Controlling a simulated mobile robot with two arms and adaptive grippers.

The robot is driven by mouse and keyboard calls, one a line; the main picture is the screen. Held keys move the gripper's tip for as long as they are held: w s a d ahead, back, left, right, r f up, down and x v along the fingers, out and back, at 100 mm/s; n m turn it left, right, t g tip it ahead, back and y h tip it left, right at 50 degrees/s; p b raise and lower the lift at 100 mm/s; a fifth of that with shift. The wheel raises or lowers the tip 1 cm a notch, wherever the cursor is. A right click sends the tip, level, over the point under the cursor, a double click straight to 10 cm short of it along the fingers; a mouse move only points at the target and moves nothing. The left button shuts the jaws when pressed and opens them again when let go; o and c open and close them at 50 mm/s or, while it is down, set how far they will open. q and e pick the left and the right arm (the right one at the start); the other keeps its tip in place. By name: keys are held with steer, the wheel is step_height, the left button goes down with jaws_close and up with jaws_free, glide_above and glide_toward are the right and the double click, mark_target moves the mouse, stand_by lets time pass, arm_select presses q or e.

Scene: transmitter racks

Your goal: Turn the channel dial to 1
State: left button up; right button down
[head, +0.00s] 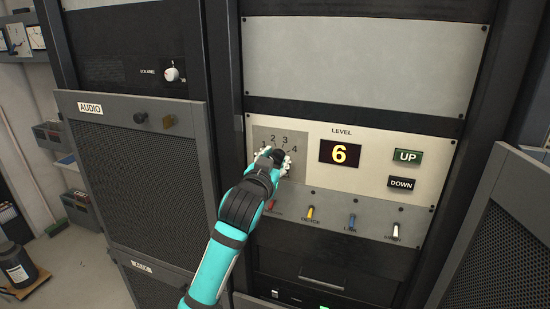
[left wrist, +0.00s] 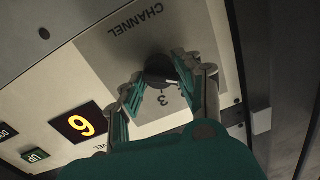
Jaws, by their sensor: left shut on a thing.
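The channel dial (left wrist: 158,68) is a dark round knob on a grey plate (left wrist: 105,45), with the word CHANNEL beside it in the left wrist view, where the lettering is upside down. A 3 shows near the knob there. In the head view, numerals 1 to 4 arc over the dial on the plate (head: 262,133), and my left gripper (head: 272,157) hides most of the knob. My left gripper (left wrist: 158,85) is shut on the dial, with a finger on either side. I cannot tell for certain which number the dial points to. My right gripper is not in view.
The LEVEL display (head: 340,153) reads 6, with the green UP button (head: 408,157) and black DOWN button (head: 401,184) to its right. Several coloured toggle switches (head: 311,213) line the strip below. An AUDIO panel (head: 140,160) stands at left; a grey mesh panel (head: 500,235) at right.

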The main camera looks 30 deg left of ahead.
arm_select(q)
steer(key=shift+n, duration=0.4)
steer(key=o, duration=1.2)
steer(key=shift+c, duration=0.2)
steer(key=v, duration=1.2)
steer(key=shift+a, duration=0.1)
